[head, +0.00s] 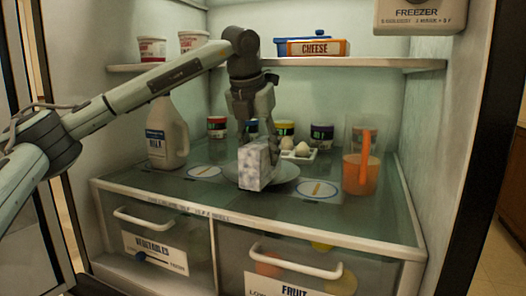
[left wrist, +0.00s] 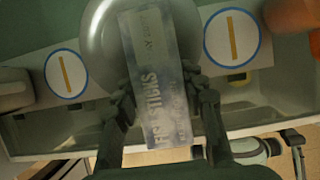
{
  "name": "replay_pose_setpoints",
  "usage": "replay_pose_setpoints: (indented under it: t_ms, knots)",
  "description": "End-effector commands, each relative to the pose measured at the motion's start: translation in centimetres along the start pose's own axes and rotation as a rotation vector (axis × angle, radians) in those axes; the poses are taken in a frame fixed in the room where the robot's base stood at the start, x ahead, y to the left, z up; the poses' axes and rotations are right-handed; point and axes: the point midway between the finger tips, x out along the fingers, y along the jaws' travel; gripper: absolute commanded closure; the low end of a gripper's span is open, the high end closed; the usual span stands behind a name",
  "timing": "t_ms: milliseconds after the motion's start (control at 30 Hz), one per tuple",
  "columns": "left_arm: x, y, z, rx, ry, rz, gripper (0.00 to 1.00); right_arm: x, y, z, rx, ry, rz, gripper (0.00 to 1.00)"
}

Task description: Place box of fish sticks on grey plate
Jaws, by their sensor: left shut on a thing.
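The box of fish sticks (head: 256,166) is pale and mottled, and stands upright in the head view at the left part of the grey plate (head: 287,174). Whether its bottom touches the plate cannot be told. My left gripper (head: 259,147) comes down from above and is shut on the box. In the left wrist view, the box (left wrist: 155,85) sits between the two fingers (left wrist: 165,100), its "FISH STICKS" lettering showing. The plate's rim (left wrist: 97,45) shows beyond the box, partly hidden by it. My right gripper is not in view.
On the same glass shelf, a milk jug (head: 166,137) stands left, an orange-filled pitcher (head: 360,165) right, and an egg tray (head: 299,154) with several jars behind. Flat round-marked labels (head: 325,189) flank the plate. An upper shelf (head: 370,63) holds a cheese box (head: 311,48) and tubs.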

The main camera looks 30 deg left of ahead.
Motion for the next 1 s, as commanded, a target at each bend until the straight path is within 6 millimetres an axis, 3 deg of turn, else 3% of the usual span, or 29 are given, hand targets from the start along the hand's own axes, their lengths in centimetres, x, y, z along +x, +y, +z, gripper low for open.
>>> replay_pose_setpoints:
  t_ms: [267,300,467,767,933,1000]
  knots:
    - [0.1,-0.1,-0.1,0.001,-0.003,-0.001,1.0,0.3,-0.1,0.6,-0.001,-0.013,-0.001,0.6]
    - [0.2,-0.1,-0.1,0.002,-0.001,-0.001,0.57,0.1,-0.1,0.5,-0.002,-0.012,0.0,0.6]
    - [0.1,-0.1,-0.1,0.002,-0.001,-0.001,0.39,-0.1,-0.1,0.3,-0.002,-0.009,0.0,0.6]
    - [0.0,-0.1,0.0,0.002,-0.001,-0.001,0.39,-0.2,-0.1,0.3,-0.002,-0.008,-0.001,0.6]
    - [-1.4,-0.1,0.0,0.004,-0.004,-0.003,0.39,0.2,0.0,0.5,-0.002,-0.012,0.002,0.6]
    - [-1.7,-0.1,-1.6,0.005,-0.001,-0.002,0.39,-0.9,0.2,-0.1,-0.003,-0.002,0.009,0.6]
